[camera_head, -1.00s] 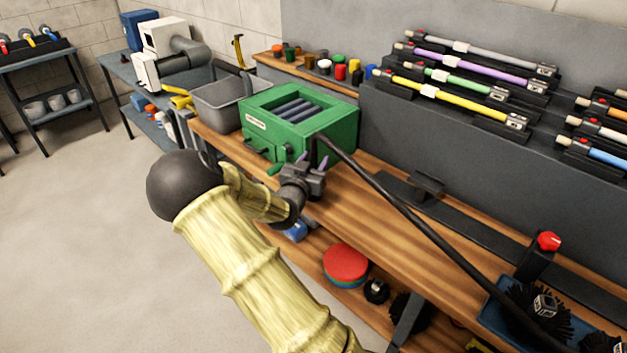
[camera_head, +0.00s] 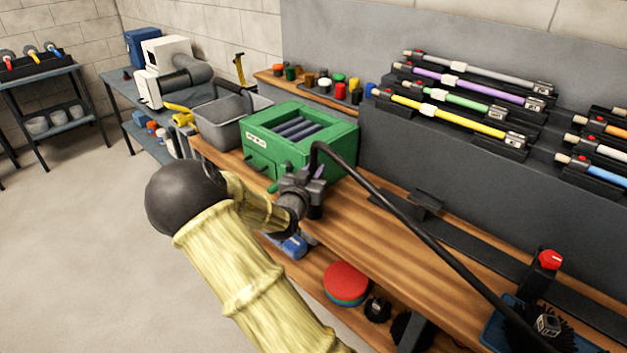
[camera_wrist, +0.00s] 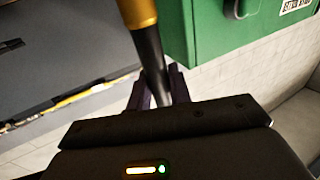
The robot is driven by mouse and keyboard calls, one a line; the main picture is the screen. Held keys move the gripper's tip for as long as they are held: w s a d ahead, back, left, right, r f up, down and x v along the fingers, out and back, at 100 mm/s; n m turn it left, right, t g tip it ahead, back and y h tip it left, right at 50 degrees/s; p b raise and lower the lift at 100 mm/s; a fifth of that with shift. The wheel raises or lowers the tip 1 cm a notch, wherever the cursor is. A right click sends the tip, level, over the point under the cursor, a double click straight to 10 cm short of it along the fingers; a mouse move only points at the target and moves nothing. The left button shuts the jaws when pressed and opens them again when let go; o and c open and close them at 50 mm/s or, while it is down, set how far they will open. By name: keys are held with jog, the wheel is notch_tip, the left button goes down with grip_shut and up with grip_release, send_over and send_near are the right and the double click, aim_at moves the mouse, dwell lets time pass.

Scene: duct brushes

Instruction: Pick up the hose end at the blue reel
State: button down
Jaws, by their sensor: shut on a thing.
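The black hose (camera_head: 408,226) runs from the lower right of the head view, up along the bench, and bends down into my gripper (camera_head: 312,183). My gripper is beside the front right of the green box. In the wrist view the dark hose end (camera_wrist: 149,50), with a brass-coloured part (camera_wrist: 137,12), passes between the purple fingers of my gripper (camera_wrist: 160,88), which are shut on it. A blue base (camera_head: 493,332) shows at the lower right, partly covered by a black brush; I cannot tell whether it is the reel.
The green box (camera_head: 335,148) and a grey bin (camera_head: 212,133) stand on the wooden bench (camera_head: 375,228). Coloured rods (camera_head: 455,118) lie on a rack behind. A red disc stack (camera_head: 346,280) is on the lower shelf. Open floor lies at left.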

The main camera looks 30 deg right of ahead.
notch_tip(320, 180, up, 7)
jog(key=shift+r+p, duration=0.1)
jog(key=shift+p, duration=0.25)
dwell(0.3)
